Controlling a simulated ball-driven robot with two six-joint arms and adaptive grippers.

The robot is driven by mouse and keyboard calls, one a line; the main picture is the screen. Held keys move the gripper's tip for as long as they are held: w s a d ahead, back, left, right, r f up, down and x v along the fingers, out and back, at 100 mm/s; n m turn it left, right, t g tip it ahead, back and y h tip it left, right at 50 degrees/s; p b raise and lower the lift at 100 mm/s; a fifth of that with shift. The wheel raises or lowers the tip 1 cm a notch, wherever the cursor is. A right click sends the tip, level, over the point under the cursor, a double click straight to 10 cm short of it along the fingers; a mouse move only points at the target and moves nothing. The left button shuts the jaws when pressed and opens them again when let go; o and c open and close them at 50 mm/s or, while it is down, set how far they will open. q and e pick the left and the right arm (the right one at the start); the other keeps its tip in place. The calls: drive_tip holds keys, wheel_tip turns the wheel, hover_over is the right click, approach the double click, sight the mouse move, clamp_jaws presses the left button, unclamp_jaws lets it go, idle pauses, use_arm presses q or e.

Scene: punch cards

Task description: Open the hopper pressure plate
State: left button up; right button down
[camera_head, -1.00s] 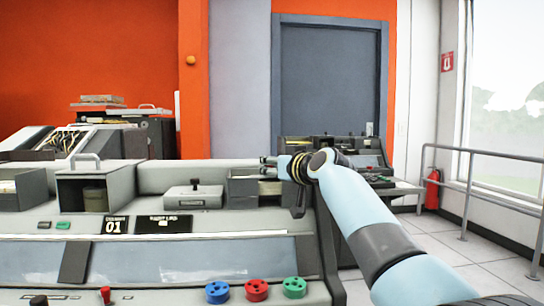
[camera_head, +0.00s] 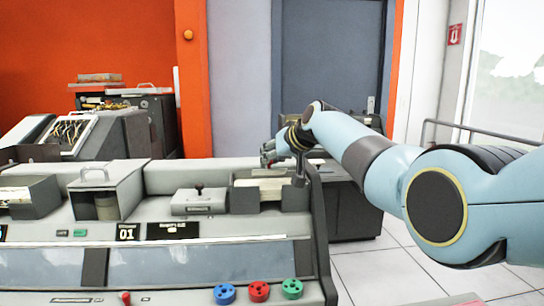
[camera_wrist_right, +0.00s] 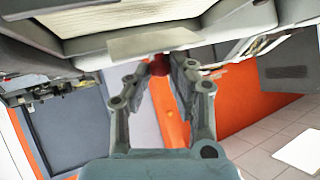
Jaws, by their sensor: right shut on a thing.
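The hopper (camera_head: 243,197) is a grey open-topped box at the right end of the punch machine, with cream cards (camera_head: 268,188) in it. My right gripper (camera_head: 268,154) is above its back edge, its arm coming in from the right. In the right wrist view, the fingers (camera_wrist_right: 158,68) close around a small dark red part (camera_wrist_right: 159,62) under the hopper's edge, which appears to be the pressure plate's knob. The plate itself is mostly hidden. The cards (camera_wrist_right: 125,22) show at the top of that view. My left gripper is not in view.
A grey box with a handle (camera_head: 108,190) and a small lever unit (camera_head: 199,202) stand left of the hopper. Blue, red and green knobs (camera_head: 258,291) line the front. Another console stands behind on the right. The floor (camera_head: 365,270) beside the machine is clear.

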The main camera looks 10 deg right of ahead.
idle(0.3)
drive_tip(key=c, duration=1.5)
unclamp_jaws()
drive_tip(key=shift+v, duration=5.95)
